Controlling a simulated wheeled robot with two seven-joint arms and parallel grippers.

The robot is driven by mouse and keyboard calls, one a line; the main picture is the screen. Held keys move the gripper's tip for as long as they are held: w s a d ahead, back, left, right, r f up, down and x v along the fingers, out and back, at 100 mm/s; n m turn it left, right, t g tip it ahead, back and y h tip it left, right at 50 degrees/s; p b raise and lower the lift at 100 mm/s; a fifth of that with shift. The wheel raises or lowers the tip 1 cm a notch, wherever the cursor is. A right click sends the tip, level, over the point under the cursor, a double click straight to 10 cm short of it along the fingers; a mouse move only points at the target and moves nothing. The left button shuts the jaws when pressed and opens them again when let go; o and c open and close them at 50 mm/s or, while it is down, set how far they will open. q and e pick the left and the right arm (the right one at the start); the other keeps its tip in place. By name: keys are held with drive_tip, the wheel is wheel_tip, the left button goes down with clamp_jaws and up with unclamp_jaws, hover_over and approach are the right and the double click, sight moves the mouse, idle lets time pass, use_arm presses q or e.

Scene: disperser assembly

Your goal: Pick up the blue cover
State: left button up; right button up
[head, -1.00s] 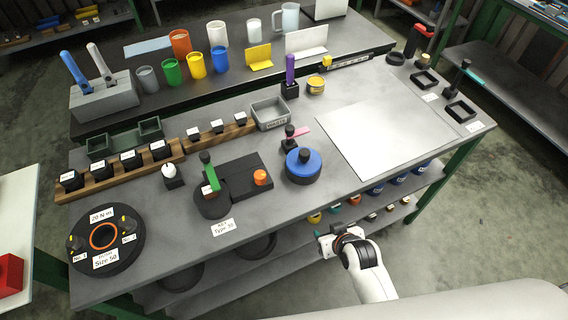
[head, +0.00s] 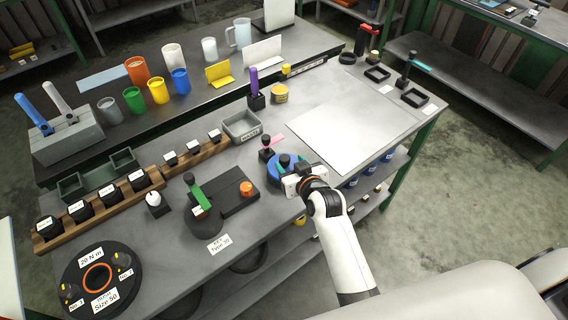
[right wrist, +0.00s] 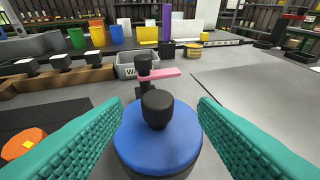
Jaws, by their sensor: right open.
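The blue cover (head: 279,168) is a round blue disc with a black knob, set on a dark round base on the grey table. In the head view my right gripper partly hides it. In the right wrist view the blue cover (right wrist: 157,138) lies between my two green fingertips, its black knob upright in the middle. My right gripper (head: 297,178) is open, with a finger on either side of the cover and no visible grip on it. In the wrist view the gripper (right wrist: 157,135) holds nothing. My left gripper is not in view.
Just behind the cover stands a black-knobbed post with a pink tab (right wrist: 158,73). A black fixture with an orange knob (head: 246,188) is to the left. A grey bin (head: 241,125) stands farther back. A bare white sheet (head: 340,128) lies to the right.

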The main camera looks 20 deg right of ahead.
sight(287, 163)
drive_tip(key=shift+w+f, duration=0.15)
drive_tip(key=shift+w, duration=0.1)
drive_tip(key=shift+f+p+x, duration=0.2)
drive_tip(key=shift+p+x, duration=0.05)
drive_tip(key=shift+x, duration=0.9)
drive_tip(key=shift+f+p+x, duration=0.25)
drive_tip(key=shift+x, duration=0.9)
drive_tip(key=shift+s+a, duration=0.1)
drive_tip(key=shift+s, duration=0.1)
drive_tip(key=shift+r, duration=0.1)
clamp_jaws()
